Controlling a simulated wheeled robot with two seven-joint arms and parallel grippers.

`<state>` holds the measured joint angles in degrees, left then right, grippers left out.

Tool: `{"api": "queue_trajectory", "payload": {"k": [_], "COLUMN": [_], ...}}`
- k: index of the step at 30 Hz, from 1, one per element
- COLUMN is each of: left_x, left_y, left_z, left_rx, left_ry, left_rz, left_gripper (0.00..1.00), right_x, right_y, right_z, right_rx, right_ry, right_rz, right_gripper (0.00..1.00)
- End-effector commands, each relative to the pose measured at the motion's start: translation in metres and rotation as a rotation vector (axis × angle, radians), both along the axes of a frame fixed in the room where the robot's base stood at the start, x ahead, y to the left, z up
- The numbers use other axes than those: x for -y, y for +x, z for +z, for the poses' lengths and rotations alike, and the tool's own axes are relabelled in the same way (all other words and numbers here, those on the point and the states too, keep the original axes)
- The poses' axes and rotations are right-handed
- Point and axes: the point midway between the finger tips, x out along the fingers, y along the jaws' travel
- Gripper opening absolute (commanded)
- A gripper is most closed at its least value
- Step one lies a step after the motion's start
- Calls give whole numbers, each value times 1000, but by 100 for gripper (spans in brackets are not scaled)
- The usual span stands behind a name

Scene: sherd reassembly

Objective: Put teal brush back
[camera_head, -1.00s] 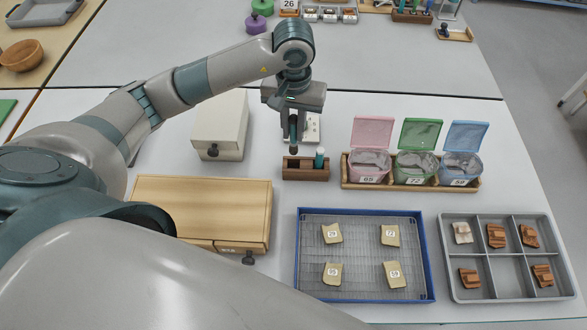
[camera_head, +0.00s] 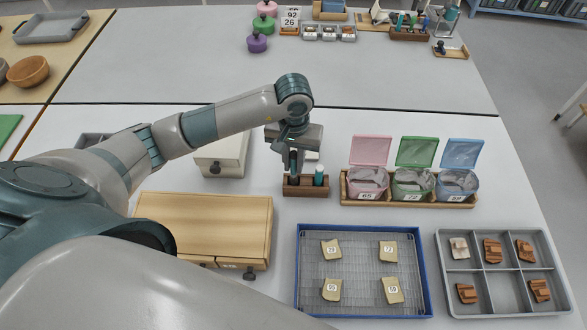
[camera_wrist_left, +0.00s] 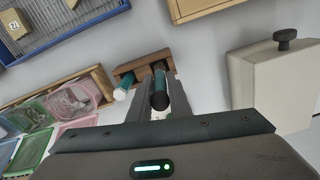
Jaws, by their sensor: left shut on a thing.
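My left gripper (camera_head: 293,163) is shut on the teal brush (camera_head: 294,177), holding it upright at the left part of the small wooden holder (camera_head: 306,190). The brush's dark end (camera_wrist_left: 160,99) shows between the fingers in the left wrist view, with the holder (camera_wrist_left: 149,61) beyond it. The brush's lower end meets the holder's top in the head view; how deep it sits in a slot I cannot tell. A second teal tool with a pale end (camera_head: 319,173) stands in the holder's right part. My right gripper is not in view.
Right of the holder, a wooden rack (camera_head: 410,202) carries pink, green and blue open-lidded bins. A cream box (camera_head: 222,157) stands to the left. A wooden case (camera_head: 203,225), a blue-rimmed tray (camera_head: 363,231) of sherds and a grey compartment tray (camera_head: 503,313) lie nearer.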

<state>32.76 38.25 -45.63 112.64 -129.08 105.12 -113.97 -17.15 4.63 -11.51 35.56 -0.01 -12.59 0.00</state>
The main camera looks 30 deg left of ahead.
Motion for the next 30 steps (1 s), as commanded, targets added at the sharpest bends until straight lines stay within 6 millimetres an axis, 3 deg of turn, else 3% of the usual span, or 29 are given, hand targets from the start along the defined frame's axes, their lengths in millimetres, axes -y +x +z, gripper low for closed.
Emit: {"api": "queue_trajectory", "payload": {"k": [9,24,25,26,27,30], "left_x": [0,0,0,0,0,0], "left_y": [-1,0,0,-1,-1,-1], "left_z": [-34,-40,-39,-38,-38,-38], "left_rx": [-3,0,0,-1,-1,-1], "left_ry": [0,0,0,0,0,0], "left_rz": [1,0,0,0,0,0], "left_gripper": [0,0,25,32,36,36], "right_x": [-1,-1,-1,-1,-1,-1], "right_y": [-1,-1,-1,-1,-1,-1], "right_z": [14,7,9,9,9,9], "right_rx": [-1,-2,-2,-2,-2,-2], "right_ry": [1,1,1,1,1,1], "right_rz": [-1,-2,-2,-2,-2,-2], "right_gripper": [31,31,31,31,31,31]}}
